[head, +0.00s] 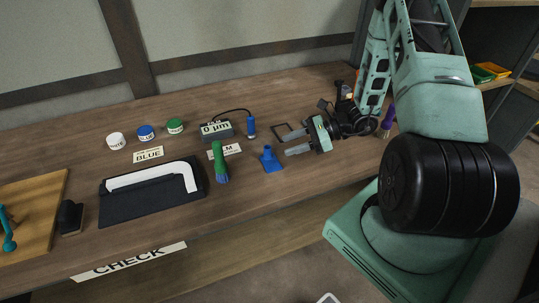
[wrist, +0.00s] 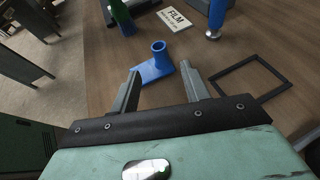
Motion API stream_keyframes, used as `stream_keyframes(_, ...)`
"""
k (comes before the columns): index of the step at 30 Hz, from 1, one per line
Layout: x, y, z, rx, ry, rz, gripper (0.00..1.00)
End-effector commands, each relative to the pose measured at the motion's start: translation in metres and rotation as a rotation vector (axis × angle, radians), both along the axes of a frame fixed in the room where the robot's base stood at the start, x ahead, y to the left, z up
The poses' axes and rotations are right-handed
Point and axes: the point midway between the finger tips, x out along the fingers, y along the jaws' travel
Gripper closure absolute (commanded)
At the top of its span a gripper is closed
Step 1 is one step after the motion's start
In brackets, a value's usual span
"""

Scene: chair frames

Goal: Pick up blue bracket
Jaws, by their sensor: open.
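The blue bracket (head: 270,160) stands on the wooden bench, with a flat base and an upright tube part. In the wrist view the blue bracket (wrist: 154,68) lies just beyond and between the fingertips. My gripper (head: 285,145) is open and empty, to the right of the bracket in the head view, its fingers pointing left toward it. In the wrist view my gripper (wrist: 162,72) shows both fingers spread apart, with no contact visible.
A green-handled tool (head: 219,162) stands left of the bracket. A FILM label (head: 231,149), a grey gauge box (head: 216,131) and a blue probe (head: 250,127) are behind. A thin black frame (wrist: 252,78) lies right of the fingers. A black tray (head: 130,208) is further left.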

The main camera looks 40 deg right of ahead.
Motion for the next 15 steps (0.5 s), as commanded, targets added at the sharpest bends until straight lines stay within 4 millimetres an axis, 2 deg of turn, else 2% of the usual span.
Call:
stream_keyframes(3,0.012,0.019,-0.007,0.002,0.002,0.004,0.54)
stream_keyframes(15,0.033,0.048,-0.019,0.0,0.0,0.004,0.54)
